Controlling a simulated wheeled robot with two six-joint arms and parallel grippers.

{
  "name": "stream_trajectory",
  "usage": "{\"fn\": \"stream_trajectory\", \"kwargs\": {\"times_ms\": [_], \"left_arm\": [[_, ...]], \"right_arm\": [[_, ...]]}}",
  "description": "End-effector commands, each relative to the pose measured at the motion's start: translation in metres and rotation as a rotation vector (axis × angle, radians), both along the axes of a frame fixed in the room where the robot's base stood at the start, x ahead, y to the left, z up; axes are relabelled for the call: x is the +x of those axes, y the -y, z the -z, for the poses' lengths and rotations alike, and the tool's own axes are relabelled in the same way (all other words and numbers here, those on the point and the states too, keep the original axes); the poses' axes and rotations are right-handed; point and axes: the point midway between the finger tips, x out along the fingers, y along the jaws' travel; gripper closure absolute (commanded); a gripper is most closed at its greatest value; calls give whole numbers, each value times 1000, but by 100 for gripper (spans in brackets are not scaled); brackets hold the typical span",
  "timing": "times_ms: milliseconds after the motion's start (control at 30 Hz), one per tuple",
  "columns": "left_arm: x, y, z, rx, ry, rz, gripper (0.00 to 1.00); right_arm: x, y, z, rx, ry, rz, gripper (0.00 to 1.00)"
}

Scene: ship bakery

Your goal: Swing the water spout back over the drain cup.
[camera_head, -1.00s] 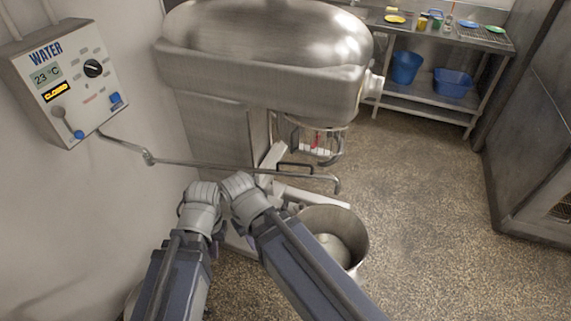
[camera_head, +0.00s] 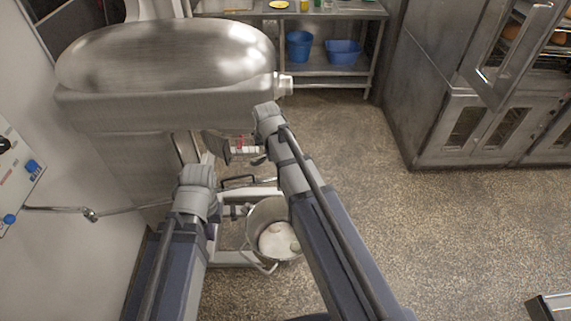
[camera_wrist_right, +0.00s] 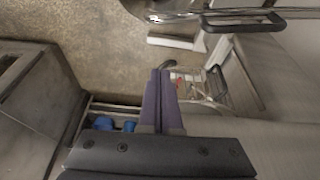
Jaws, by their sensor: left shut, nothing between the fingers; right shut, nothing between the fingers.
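The water spout (camera_head: 135,210) is a thin metal pipe low on the left in the head view. It runs right from the water panel (camera_head: 22,180) through a joint, then passes behind my left arm; I cannot make out its free end. My left gripper (camera_head: 197,178) is shut near the pipe; whether they touch is hidden. My right gripper (camera_head: 268,118) is shut, beside the mixer's front end and clear of the pipe. Its closed purple fingers (camera_wrist_right: 160,85) show empty in the right wrist view. I cannot make out the drain cup.
The big steel mixer (camera_head: 170,65) fills the upper left. A steel bowl (camera_head: 262,212) with pale contents sits below, between my arms. A steel shelf (camera_head: 330,68) with blue tubs stands at the back, and a steel cabinet (camera_head: 450,125) at the right. The floor (camera_head: 400,230) between is clear.

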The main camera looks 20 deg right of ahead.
Motion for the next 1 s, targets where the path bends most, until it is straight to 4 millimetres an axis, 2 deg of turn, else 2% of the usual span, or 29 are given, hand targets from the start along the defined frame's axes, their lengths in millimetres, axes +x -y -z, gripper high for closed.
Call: {"fn": "stream_trajectory", "kwargs": {"times_ms": [267, 467, 1000], "left_arm": [[0, 0, 1, 0, 0, 0, 100], [0, 0, 14, 0, 0, 0, 100], [0, 0, 86, 2, 1, 12, 100]], "right_arm": [[4, 3, 1, 2, 7, 8, 100], [7, 3, 13, 1, 6, 8, 100], [32, 9, 85, 1, 6, 8, 100]]}}
